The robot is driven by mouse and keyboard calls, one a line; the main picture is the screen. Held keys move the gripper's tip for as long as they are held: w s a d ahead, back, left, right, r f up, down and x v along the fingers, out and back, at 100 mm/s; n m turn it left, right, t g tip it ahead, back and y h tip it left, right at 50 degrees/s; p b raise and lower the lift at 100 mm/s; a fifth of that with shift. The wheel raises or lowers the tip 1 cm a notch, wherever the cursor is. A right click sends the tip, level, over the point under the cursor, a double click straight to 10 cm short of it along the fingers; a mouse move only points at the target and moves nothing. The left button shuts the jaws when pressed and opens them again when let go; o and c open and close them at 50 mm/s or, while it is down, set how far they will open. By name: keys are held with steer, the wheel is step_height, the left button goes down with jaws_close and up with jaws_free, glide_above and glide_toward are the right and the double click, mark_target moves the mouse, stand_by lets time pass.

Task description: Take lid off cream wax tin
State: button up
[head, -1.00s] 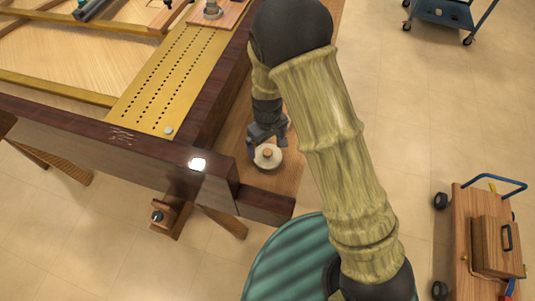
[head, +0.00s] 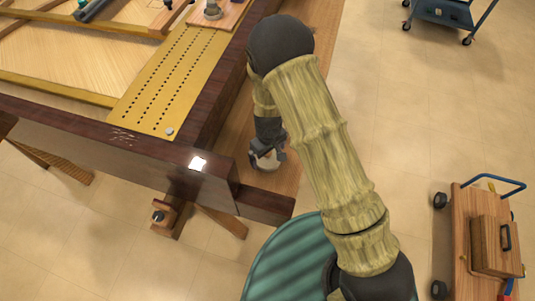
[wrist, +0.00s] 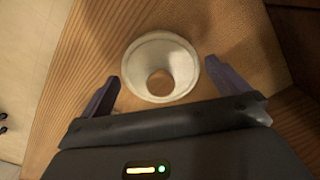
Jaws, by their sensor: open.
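The cream wax tin (wrist: 160,42) is a round, pale tin with a brown knob (wrist: 160,84) at its middle. It stands on a wooden surface. My gripper (wrist: 162,71) is open, with one dark finger at the left of the tin and the other at the right; small gaps seem to show beside the rim. I cannot tell the lid's edge from the body below it. In the head view my gripper (head: 267,151) is down over the tin (head: 266,164) and hides much of it.
The wooden board (head: 290,178) under the tin runs beside the piano's dark case (head: 215,118). A gold perforated plate (head: 165,85) lies left of it. A wooden cart (head: 475,235) and a blue trolley (head: 443,14) stand on the floor at the right.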

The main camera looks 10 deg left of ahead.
stand_by(0.5)
steer(key=c, duration=0.7)
steer(key=shift+r, duration=0.15)
step_height(320, 180, up, 10)
steer(key=shift+f, duration=0.15)
stand_by(0.3)
